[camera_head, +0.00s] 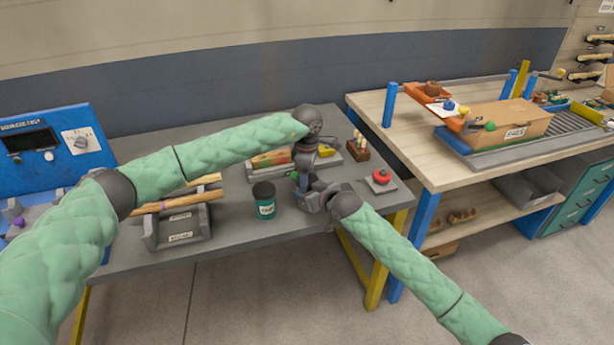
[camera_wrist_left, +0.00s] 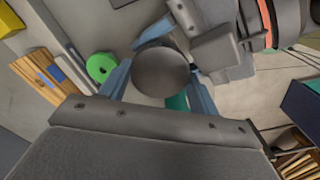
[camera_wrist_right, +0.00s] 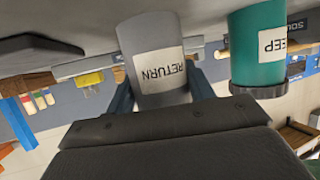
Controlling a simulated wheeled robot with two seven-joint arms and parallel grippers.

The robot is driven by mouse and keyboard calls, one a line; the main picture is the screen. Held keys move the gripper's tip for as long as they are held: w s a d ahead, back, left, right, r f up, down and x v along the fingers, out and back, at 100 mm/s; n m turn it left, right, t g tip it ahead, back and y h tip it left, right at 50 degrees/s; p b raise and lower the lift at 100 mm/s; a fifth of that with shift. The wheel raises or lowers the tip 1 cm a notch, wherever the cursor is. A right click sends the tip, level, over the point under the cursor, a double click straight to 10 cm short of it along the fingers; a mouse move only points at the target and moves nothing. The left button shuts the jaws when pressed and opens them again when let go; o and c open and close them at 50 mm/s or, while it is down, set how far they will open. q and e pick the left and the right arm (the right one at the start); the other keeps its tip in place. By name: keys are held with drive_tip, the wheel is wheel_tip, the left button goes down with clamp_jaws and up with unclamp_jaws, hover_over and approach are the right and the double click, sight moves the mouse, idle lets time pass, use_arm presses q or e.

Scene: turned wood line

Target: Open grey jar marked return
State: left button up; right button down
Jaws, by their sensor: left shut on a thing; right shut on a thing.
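The grey jar marked RETURN (camera_wrist_right: 155,75) stands between the fingers of my right gripper (camera_wrist_right: 160,92), which is shut on it. In the head view my right gripper (camera_head: 312,197) is low over the grey table, and the jar is mostly hidden there. My left gripper (camera_head: 303,172) comes down from above at the same spot. In the left wrist view its fingers (camera_wrist_left: 160,80) are shut on the dark round lid (camera_wrist_left: 160,72). I cannot tell whether the lid still touches the jar's rim.
A teal jar marked KEEP (camera_wrist_right: 258,45), with a dark lid, stands close beside; it also shows in the head view (camera_head: 265,207). A grey rack (camera_head: 178,228) with wooden rods is to the left. A red item (camera_head: 381,176) lies on a pad at right.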

use_arm(q)
drive_tip(key=shift+n, duration=0.3)
drive_tip(key=o, duration=1.1)
drive_tip(key=shift+r, duration=2.25)
drive_tip(key=shift+c, duration=0.4)
drive_tip(key=r, duration=0.2)
drive_tip(key=shift+w+r, duration=0.35)
drive_tip(key=shift+w, duration=0.05)
drive_tip(key=m, duration=0.3)
drive_tip(key=shift+s+d+r+m, duration=0.1)
drive_tip(key=shift+s+r+m, duration=0.15)
drive_tip(key=shift+r+m, duration=0.1)
drive_tip(key=m, duration=0.4)
drive_tip(key=shift+s, duration=0.15)
drive_tip(key=shift+f, duration=4)
